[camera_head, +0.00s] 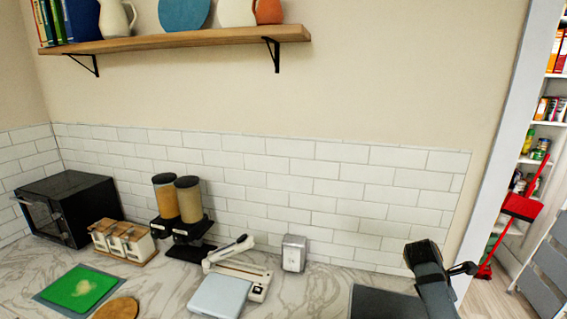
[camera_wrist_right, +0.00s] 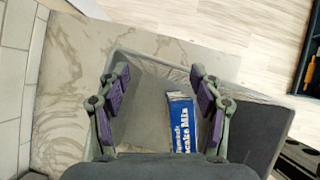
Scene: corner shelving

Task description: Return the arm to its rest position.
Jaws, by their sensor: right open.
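My right arm (camera_head: 430,275) shows at the lower right in the head view, over the right end of the counter. In the right wrist view my right gripper (camera_wrist_right: 160,88) is open, its two purple-padded fingers spread wide with nothing between them held. A blue and white cake mix box (camera_wrist_right: 181,122) lies inside a grey bin (camera_wrist_right: 255,110) below the fingers. The box is apart from the fingers as far as I can tell. My left gripper is in neither view.
The marble counter (camera_head: 165,290) holds a black microwave (camera_head: 70,205), a jar rack (camera_head: 122,240), two dispensers (camera_head: 180,215), a white scale (camera_head: 222,295) and a green board (camera_head: 80,288). A wooden shelf (camera_head: 180,40) hangs above. A red broom (camera_head: 520,208) stands at right.

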